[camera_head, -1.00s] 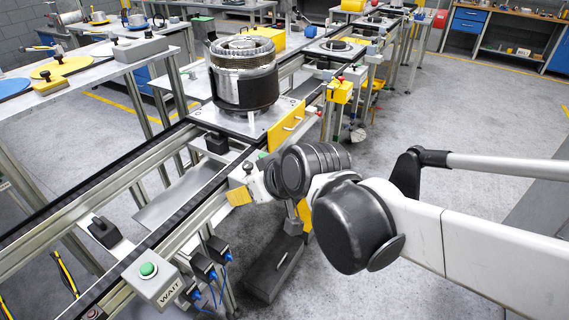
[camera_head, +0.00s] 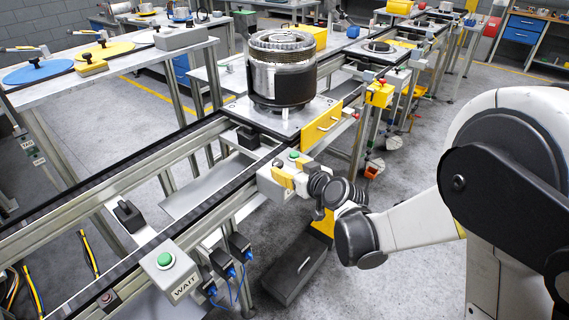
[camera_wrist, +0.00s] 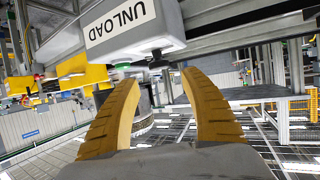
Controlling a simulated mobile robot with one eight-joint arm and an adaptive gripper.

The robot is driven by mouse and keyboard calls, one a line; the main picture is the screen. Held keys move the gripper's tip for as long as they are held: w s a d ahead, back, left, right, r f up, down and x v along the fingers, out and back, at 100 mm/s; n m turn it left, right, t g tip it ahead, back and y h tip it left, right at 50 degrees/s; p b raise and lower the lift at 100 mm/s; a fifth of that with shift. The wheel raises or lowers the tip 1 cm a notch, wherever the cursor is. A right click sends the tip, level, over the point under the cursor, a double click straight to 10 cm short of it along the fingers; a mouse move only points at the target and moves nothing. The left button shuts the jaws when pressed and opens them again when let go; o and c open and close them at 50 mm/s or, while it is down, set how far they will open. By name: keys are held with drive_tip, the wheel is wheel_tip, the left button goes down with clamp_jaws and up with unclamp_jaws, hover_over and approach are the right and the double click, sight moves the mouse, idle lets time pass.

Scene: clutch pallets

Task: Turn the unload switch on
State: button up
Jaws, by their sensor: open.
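The unload box is a light grey box (camera_head: 268,186) with a green button on top, mounted on the conveyor's side rail. In the wrist view its UNLOAD label (camera_wrist: 120,18) appears upside down. A small dark switch (camera_wrist: 158,60) sticks out of the box's face below the label. My gripper (camera_wrist: 160,80) has two yellow fingers standing apart, with the switch seen near the gap between their tips. No contact with it can be made out.
A WAIT box (camera_head: 180,278) with a green button (camera_head: 165,259) sits on the rail at front left. A metal clutch drum (camera_head: 281,75) stands on a pallet beyond the unload box. A yellow panel with a handle (camera_head: 322,128) is beside it. A dark bin (camera_head: 294,268) lies below my arm.

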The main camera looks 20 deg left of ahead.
sight(277, 164)
drive_tip(key=b+x, duration=0.1)
drive_tip(key=x, duration=0.6)
drive_tip(key=shift+w+f+b, duration=0.1)
drive_tip(key=shift+b, duration=0.3)
drive_tip(key=c, duration=1.1)
drive_tip(key=shift+c, duration=0.2)
drive_tip(key=shift+a+m+t+h, duration=0.1)
drive_tip(key=shift+m+t+h, duration=0.2)
drive_tip(key=shift+m, duration=0.1)
drive_tip(key=m+t+h, duration=0.1)
drive_tip(key=m+h, duration=0.1)
drive_tip(key=h, duration=0.1)
drive_tip(key=m+t+h, duration=0.2)
drive_tip(key=m+h, duration=0.1)
drive_tip(key=shift+m+b, duration=0.3)
drive_tip(key=shift+b, duration=0.1)
drive_tip(key=m+h, duration=0.5)
drive_tip(key=h, duration=0.1)
drive_tip(key=shift+m+h, duration=0.3)
drive_tip(key=shift+m, duration=0.1)
